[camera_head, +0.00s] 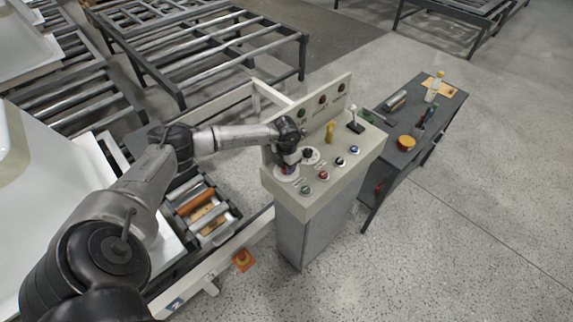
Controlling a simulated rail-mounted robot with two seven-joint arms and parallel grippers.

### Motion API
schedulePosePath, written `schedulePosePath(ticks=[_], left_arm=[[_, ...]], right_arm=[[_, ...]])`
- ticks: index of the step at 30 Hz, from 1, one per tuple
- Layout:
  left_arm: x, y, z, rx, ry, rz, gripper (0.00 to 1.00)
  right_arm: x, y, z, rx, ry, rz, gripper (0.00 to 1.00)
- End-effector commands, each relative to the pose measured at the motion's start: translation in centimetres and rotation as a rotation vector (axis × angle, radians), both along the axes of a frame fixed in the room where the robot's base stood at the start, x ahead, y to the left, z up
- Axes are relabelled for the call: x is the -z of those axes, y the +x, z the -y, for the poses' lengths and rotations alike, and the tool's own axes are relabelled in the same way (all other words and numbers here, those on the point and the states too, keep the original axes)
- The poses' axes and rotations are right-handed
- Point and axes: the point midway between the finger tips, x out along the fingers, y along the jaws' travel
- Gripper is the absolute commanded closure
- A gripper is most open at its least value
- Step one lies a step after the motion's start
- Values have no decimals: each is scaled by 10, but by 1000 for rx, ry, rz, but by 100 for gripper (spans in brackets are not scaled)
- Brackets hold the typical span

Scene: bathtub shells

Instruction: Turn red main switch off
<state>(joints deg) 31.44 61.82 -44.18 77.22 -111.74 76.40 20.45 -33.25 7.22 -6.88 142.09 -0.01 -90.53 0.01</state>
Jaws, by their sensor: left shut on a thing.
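A cream control console (318,190) stands in the middle of the head view. My left arm reaches in from the left, and my left gripper (288,163) points down at the console's left end. It is shut on the red main switch (285,170), which sits on a pale round plate and is mostly hidden by the fingers. The switch's angle cannot be made out. My right gripper is not in view.
Beside the gripper are a black knob (308,153), green button (306,189), red button (323,175), blue button (354,149), yellow handle (330,131) and joystick (354,122). The upright panel rises behind. A dark workbench (420,150) stands right; a roller conveyor lies left.

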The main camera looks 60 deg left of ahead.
Motion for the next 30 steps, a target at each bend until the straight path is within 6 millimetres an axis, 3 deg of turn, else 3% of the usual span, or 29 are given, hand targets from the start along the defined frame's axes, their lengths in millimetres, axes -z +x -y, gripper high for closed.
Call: schedulePosePath(ticks=[16, 17, 18, 24, 30], left_arm=[[-2, 1, 0, -18, -2, 1, 86], [-2, 1, 0, -18, -2, 1, 60], [-1, 1, 0, -18, -2, 1, 56], [-1, 0, 0, -18, -1, 1, 37], [0, 0, 0, -17, -1, 0, 37]], right_arm=[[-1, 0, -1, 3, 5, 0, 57], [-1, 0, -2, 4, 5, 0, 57], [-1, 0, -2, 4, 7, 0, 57], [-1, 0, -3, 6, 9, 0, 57], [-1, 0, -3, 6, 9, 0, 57]])
